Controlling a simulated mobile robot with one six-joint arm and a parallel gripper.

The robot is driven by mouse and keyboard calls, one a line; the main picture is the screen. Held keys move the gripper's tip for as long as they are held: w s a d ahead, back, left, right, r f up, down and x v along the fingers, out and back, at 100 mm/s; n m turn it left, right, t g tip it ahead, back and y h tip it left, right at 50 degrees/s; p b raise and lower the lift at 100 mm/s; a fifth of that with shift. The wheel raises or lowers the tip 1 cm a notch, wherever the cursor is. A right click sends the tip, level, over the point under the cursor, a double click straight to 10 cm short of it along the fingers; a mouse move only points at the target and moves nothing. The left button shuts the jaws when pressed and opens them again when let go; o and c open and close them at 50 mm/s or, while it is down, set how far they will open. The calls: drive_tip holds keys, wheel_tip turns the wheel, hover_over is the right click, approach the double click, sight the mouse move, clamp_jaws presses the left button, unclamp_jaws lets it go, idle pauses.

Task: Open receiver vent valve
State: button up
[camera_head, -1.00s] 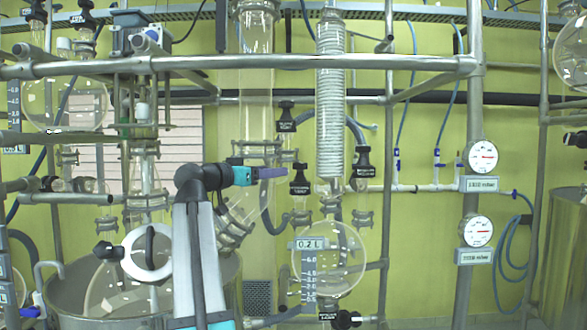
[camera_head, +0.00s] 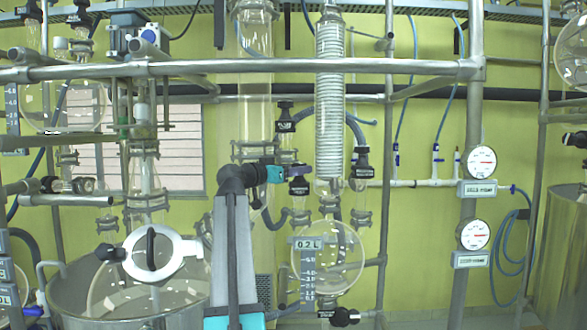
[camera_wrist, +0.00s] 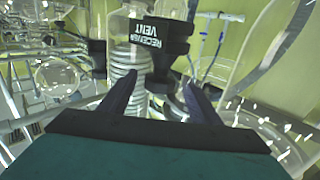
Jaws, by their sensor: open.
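The receiver vent valve has a black knob with a white RECEIVER VENT label and shows large in the wrist view (camera_wrist: 158,45). In the head view it appears to be the black knob (camera_head: 299,187) just behind my fingertips; its label is too small to read there. My gripper (camera_wrist: 164,82) is open, and the knob's lower part lies beyond and between its two dark fingers in the wrist view. I cannot tell whether they touch it. In the head view my gripper (camera_head: 297,171) points right, overlapping the top of the knob.
The coiled glass condenser (camera_head: 330,100) stands close behind and right. Another black knob (camera_head: 362,165) is right of it, and one (camera_head: 285,113) is above. The round receiver flask (camera_head: 335,258) hangs below. A horizontal steel rail (camera_head: 300,66) crosses above. Pressure gauges (camera_head: 481,161) are at the right.

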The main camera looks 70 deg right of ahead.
drive_tip(key=c, duration=1.1)
drive_tip(key=shift+o, duration=0.2)
drive_tip(key=shift+s+a+n+t, duration=0.1)
drive_tip(key=shift+s+n+t, duration=0.1)
drive_tip(key=shift+n+t, duration=0.55)
drive_tip(key=shift+s+n+t+h+p, duration=0.2)
drive_tip(key=shift+n+t+h+p, duration=0.35)
drive_tip(key=shift+t, duration=0.9)
drive_tip(key=shift+s+n+t, duration=0.1)
drive_tip(key=shift+n+t, duration=0.3)
drive_tip(key=shift+s+r+n+t+p, duration=0.1)
drive_tip(key=shift+s+n+t+p, duration=0.1)
drive_tip(key=shift+n+t+p, duration=1.3)
drive_tip(key=shift+s+n+t+y, duration=0.1)
drive_tip(key=shift+n+t+y, duration=0.2)
drive_tip(key=shift+t, duration=0.6)
drive_tip(key=shift+s+n+t+y, duration=0.15)
drive_tip(key=shift+n+t, duration=0.15)
drive_tip(key=shift+t, duration=0.6)
drive_tip(key=shift+s+d+f+n+t+y+b, duration=0.15)
drive_tip(key=shift+n+t+y+b, duration=0.2)
drive_tip(key=shift+n+t+b, duration=0.35)
drive_tip(key=shift+s+d+f+n+t+y+b, duration=0.1)
drive_tip(key=shift+n+t+y+b, duration=0.3)
drive_tip(key=shift+t, duration=0.5)
